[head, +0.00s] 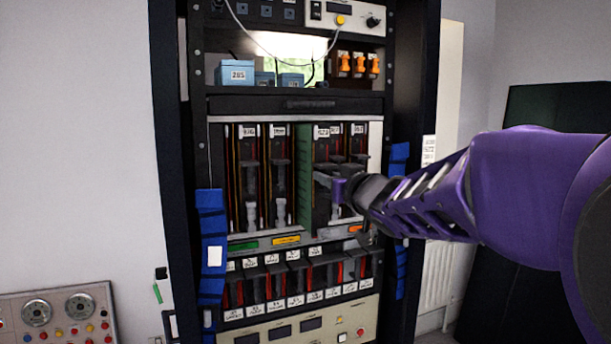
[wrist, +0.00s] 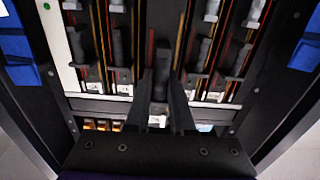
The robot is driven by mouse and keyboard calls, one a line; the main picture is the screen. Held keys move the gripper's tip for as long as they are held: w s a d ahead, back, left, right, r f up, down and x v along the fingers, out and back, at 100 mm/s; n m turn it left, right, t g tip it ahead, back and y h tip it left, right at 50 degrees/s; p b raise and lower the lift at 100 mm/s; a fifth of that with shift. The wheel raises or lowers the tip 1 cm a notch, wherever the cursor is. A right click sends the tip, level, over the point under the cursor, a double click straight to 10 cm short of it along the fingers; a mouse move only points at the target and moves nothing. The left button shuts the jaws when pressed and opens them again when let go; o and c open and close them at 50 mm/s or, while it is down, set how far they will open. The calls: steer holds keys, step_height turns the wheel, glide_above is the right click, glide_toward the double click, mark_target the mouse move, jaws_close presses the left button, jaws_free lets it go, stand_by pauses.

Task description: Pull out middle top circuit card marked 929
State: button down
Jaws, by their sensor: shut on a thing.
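The middle top circuit card (head: 304,178) stands out from the upper card row, and its green board face shows on its left side. Its label (head: 321,131) is too small to read surely. My gripper (head: 328,184) is at the front of this card and shut on its handle. In the wrist view, the two dark fingers of my gripper (wrist: 162,98) close on the grey handle (wrist: 162,62) of the card. The far part of the card is inside the rack, and my gripper covers part of its front.
Neighbouring cards (head: 279,180) stand upright on both sides in the upper row. A lower row of labelled modules (head: 295,275) lies beneath. Blue handles (head: 212,245) flank the rack. Blue boxes (head: 236,74) sit on the shelf above. Room in front of the rack looks free.

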steer(key=c, duration=0.8)
jaws_free()
